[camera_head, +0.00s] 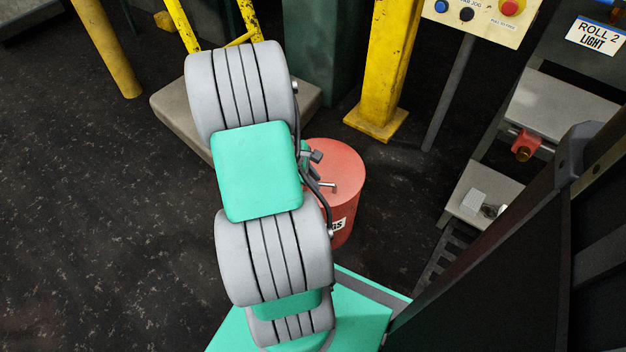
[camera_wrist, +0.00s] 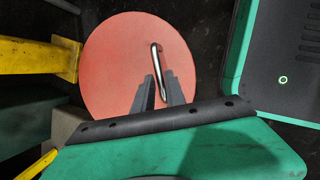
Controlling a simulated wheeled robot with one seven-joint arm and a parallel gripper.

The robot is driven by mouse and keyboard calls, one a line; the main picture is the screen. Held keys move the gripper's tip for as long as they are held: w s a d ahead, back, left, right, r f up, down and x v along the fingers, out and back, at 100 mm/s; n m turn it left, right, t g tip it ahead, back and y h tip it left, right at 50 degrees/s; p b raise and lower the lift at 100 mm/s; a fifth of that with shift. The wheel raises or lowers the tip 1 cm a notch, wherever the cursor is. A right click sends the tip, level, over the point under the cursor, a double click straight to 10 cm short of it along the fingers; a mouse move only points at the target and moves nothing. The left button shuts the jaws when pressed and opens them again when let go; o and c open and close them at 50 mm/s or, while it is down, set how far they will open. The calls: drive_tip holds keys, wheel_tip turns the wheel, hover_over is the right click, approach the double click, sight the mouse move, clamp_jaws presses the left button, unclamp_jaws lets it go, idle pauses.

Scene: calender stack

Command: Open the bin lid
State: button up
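The bin (camera_head: 340,210) is a round red drum with a flat red lid, partly hidden behind my arm in the head view. The lid (camera_wrist: 115,60) fills the middle of the wrist view and lies flat and closed. A metal bar handle (camera_wrist: 156,60) stands on it, and the handle also shows in the head view (camera_head: 327,185). My gripper (camera_wrist: 160,80) is over the lid with its two fingers apart. The near end of the handle shows in the gap between the fingers; I cannot tell whether they touch it. In the head view my arm hides most of the gripper.
A yellow post (camera_head: 385,70) and a green column (camera_head: 318,50) stand behind the bin. A grey plinth (camera_head: 175,110) lies to its left. A control panel (camera_head: 480,18) and a machine shelf (camera_head: 480,200) are on the right. The dark floor at left is clear.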

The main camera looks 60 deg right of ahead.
clamp_jaws()
drive_tip(key=shift+a, duration=0.1)
idle(0.9)
